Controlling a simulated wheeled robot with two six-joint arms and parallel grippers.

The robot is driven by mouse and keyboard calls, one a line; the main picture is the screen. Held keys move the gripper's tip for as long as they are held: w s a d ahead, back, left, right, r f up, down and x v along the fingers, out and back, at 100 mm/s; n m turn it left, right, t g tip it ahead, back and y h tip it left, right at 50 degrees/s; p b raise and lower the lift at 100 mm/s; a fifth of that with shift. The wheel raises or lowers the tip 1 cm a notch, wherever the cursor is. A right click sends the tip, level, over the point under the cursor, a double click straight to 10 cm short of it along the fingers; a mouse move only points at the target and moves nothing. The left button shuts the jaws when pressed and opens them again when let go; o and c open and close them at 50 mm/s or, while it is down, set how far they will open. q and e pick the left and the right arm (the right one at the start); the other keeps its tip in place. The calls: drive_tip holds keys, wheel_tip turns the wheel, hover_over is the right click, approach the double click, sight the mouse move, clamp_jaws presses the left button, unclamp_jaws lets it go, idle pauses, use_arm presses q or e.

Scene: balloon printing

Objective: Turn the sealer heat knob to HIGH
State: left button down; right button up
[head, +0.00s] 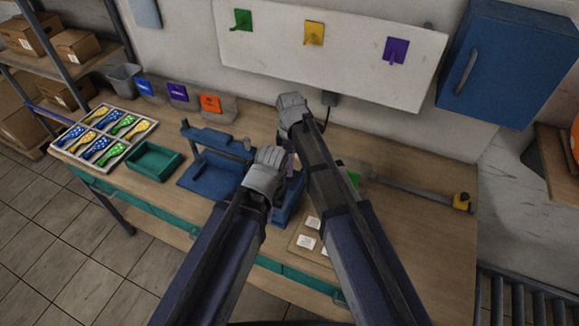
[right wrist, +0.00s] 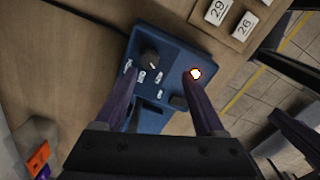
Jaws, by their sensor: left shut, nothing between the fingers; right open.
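The blue sealer (right wrist: 172,60) fills the middle of the right wrist view, and its side shows partly behind my arms in the head view (head: 288,208). Its dark heat knob (right wrist: 149,58) has small white labels beside and below it, too small to read. I cannot tell which way the knob points. An orange-white light (right wrist: 196,73) glows on the panel. My right gripper (right wrist: 160,74) is open above the panel, its fingers on either side of the knob, with no clear contact. My left gripper (head: 268,160) is shut and empty beside the sealer; its fingertips are hard to see.
A blue press (head: 210,165) stands left of my left gripper, then a green tray (head: 154,160) and a sorted balloon tray (head: 104,133). Numbered white tiles (right wrist: 217,12) lie on a board close to the sealer.

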drive_tip(key=shift+w+a+r+n, duration=0.15)
drive_tip(key=shift+w+n, duration=0.2)
drive_tip(key=shift+w, duration=0.15)
drive_tip(key=shift+w+a+r+n, duration=0.1)
drive_tip(key=shift+w+n, duration=0.25)
drive_tip(key=shift+w, duration=0.1)
drive_tip(key=shift+f, duration=0.15)
wheel_tip(320, 180, down, 8)
drive_tip(key=b, duration=0.7)
drive_tip(key=shift+b, duration=0.35)
drive_tip(key=shift+r, duration=0.2)
clamp_jaws()
